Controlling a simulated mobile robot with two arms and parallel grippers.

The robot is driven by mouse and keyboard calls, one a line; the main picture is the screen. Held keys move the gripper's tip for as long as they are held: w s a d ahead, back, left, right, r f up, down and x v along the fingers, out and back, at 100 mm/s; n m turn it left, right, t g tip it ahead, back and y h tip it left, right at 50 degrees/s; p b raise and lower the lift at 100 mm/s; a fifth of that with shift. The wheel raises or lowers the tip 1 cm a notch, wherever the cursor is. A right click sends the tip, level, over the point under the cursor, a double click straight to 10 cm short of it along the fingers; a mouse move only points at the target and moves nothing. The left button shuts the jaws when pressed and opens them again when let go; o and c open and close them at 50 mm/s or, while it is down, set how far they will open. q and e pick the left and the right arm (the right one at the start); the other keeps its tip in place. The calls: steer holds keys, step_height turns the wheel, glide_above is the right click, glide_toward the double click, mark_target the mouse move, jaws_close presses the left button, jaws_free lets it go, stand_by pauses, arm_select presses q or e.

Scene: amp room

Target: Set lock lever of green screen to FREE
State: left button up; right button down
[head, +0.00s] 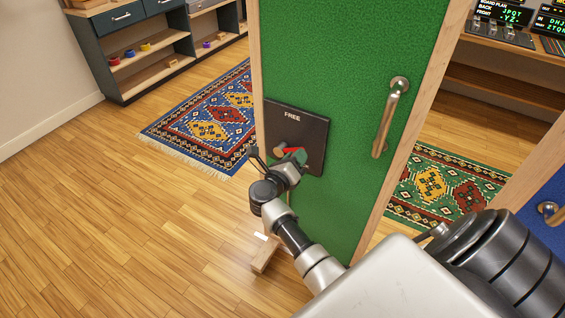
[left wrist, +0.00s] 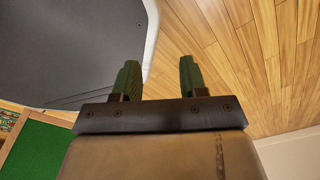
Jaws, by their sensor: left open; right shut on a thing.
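The green screen (head: 345,50) stands upright in the middle of the head view. A dark plate (head: 313,133) on its lower left bears the word FREE near its top. The red lock lever (head: 291,150) shows on the plate below that word. My right gripper (head: 290,158) is at the plate, shut on the lever and hiding part of it, so its exact angle is hard to tell. My left gripper (left wrist: 159,78) shows in the left wrist view, its two green fingers apart with nothing between them.
A metal and wood handle (head: 386,120) sticks out from the screen's right side. A wooden foot (head: 265,253) lies on the floor beside my right arm. A blue rug (head: 205,125) and dark shelves (head: 150,60) are at left; the wood floor at lower left is clear.

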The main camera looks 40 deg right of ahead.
steer(key=shift+w+a+r+n+p, duration=0.15)
steer(key=shift+w+r+n+p, duration=0.1)
steer(key=shift+r+n+p, duration=0.25)
steer(key=shift+w+a+r+n, duration=0.1)
steer(key=shift+w+r+n, duration=0.05)
steer(key=shift+r+n, duration=0.3)
arm_select(q)
step_height(320, 180, up, 7)
steer(key=p, duration=0.4)
steer(key=shift+f+p, duration=0.2)
steer(key=shift+p, duration=0.15)
arm_select(e)
steer(key=shift+w+a+r+n, duration=0.35)
steer(key=shift+w+n, duration=0.3)
steer(key=shift+n, duration=0.65)
steer(key=shift+w+a+r+n, duration=0.15)
steer(key=shift+w+r+n, duration=0.4)
steer(key=shift+n, duration=0.8)
steer(key=shift+w+a+r+n, duration=0.25)
steer(key=shift+w+n, duration=0.55)
steer(key=shift+n, duration=0.5)
steer(key=c, duration=0.9)
jaws_free()
steer(key=shift+w, duration=0.1)
steer(key=shift+o, duration=0.2)
